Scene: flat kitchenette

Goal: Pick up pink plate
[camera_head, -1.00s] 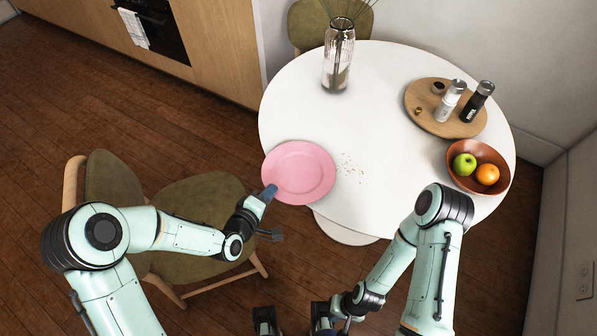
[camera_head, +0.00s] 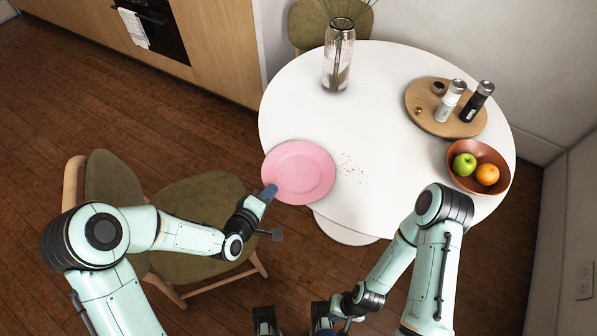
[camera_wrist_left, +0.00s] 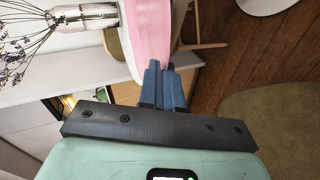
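The pink plate (camera_head: 300,172) lies at the near left edge of the round white table, its rim by the table's edge. My left gripper (camera_head: 270,191) is at the plate's near-left rim. In the left wrist view, the blue fingers of the left gripper (camera_wrist_left: 163,70) are close together, with the edge of the pink plate (camera_wrist_left: 150,30) between their tips. My right gripper (camera_head: 343,322) is low at the bottom of the head view, away from the table, and its fingers cannot be made out clearly.
The white table (camera_head: 385,130) also holds a glass vase (camera_head: 338,60), a wooden board (camera_head: 425,115) with shakers, and a fruit bowl (camera_head: 462,182). Crumbs (camera_head: 352,168) lie right of the plate. A green chair (camera_head: 190,205) stands under my left arm.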

